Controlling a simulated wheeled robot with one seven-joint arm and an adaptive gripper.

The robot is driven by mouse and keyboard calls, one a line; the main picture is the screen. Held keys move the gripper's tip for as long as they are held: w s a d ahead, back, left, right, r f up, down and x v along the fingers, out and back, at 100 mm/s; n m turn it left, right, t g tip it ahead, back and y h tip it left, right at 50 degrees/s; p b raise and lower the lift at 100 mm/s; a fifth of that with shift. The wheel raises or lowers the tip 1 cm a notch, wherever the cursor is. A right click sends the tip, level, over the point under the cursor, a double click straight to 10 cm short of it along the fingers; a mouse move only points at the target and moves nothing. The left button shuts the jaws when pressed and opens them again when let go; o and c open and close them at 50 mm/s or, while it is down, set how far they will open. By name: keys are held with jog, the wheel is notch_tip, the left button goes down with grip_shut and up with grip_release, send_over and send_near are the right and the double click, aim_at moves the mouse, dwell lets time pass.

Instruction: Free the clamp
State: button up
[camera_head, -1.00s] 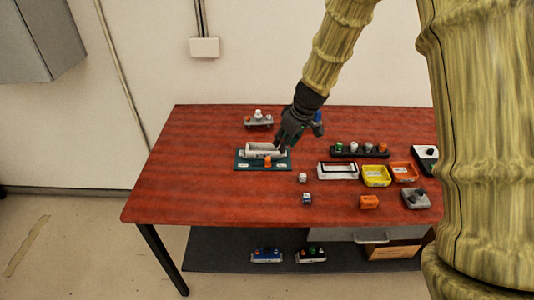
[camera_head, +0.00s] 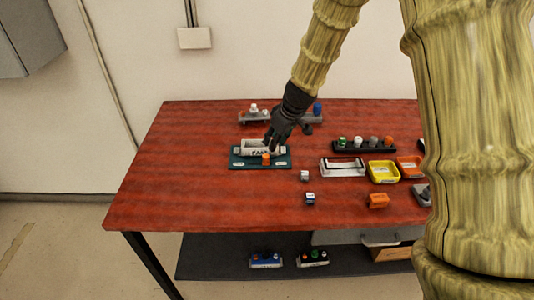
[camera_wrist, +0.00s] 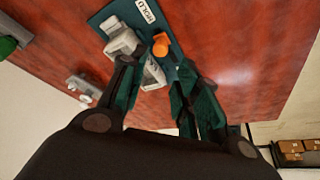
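The clamp appears to be the grey-white body (camera_head: 257,145) on a teal board (camera_head: 240,164), with an orange knob (camera_head: 266,158) at its front. In the wrist view, the teal board (camera_wrist: 112,12) carries a "HOLD" label, a grey block (camera_wrist: 122,40) and the orange knob (camera_wrist: 160,46). My gripper (camera_head: 271,146) is at the right part of the clamp. In the wrist view my gripper (camera_wrist: 158,68) has its fingers spread apart, with a pale labelled part of the clamp (camera_wrist: 153,73) showing between them. I cannot tell whether either finger touches it.
Two small cubes (camera_head: 304,175) lie right of the board. A black rack with several knobs (camera_head: 362,146), a white tray (camera_head: 342,170), yellow (camera_head: 383,173) and orange (camera_head: 410,167) bins stand further right. A grey stand (camera_head: 253,117) is behind. The table's left side is clear.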

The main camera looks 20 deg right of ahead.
aim_at(266, 156)
jog(key=shift+p+x, duration=0.9)
jog(key=shift+x, duration=3.65)
grip_shut()
